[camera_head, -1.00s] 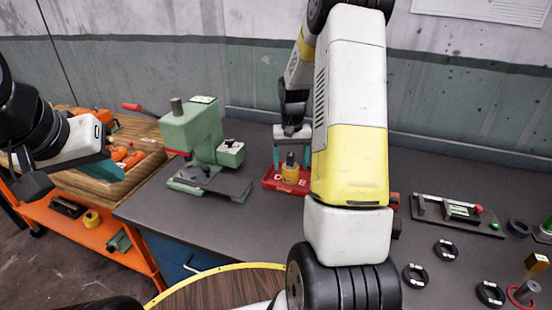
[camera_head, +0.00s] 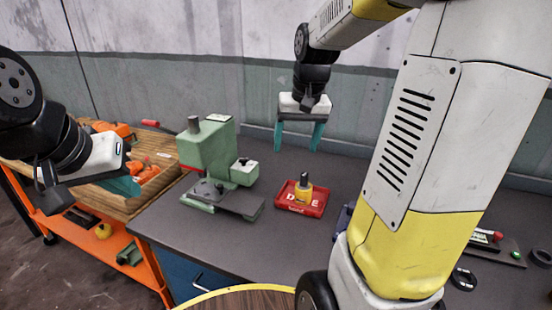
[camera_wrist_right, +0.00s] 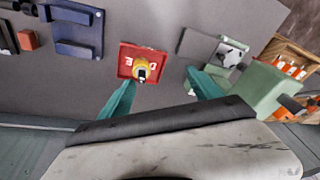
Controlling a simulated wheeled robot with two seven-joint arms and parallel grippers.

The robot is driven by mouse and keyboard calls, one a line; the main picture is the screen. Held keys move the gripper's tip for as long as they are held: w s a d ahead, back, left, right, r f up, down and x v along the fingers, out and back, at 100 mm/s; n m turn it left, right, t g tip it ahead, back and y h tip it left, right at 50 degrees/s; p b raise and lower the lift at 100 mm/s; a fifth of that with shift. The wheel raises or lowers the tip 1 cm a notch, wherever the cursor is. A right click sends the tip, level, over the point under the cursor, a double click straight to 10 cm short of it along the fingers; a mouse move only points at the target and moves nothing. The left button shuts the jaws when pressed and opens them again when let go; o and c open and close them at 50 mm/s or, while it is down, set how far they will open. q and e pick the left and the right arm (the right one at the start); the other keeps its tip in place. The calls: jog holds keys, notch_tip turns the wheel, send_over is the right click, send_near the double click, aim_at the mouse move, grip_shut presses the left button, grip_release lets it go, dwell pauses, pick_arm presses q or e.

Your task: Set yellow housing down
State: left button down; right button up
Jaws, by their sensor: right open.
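The yellow housing (camera_head: 304,192) stands upright in the red tray (camera_head: 289,206), with a dark post rising from its top. My right gripper (camera_head: 299,149) is open and empty, raised above and behind the tray, its teal fingers apart. In the right wrist view the yellow housing (camera_wrist_right: 141,72) sits in the red tray (camera_wrist_right: 126,66) beyond the open fingers (camera_wrist_right: 160,92), touching neither. My left gripper (camera_head: 122,182) is at the left, over the wooden crate; its teal fingertips are partly visible, and their opening is unclear.
A green press (camera_head: 209,155) stands left of the tray. An orange cart (camera_head: 148,268) with a wooden crate (camera_head: 150,200) is at the left. A blue fixture (camera_wrist_right: 77,29) lies beside the tray. My right arm hides much of the table's right side.

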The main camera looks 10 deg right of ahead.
jog(key=s+a+r+n+t, duration=0.1)
jog(key=s+a, duration=0.2)
jog(key=s, duration=0.4)
jog(key=s+a+r+n+t+y, duration=0.1)
jog(key=s+a+r+t, duration=0.1)
jog(key=s, duration=0.6)
jog(key=shift+s+a+r+t, duration=0.15)
jog(key=shift+a+r+t, duration=0.15)
jog(key=shift+a, duration=0.6)
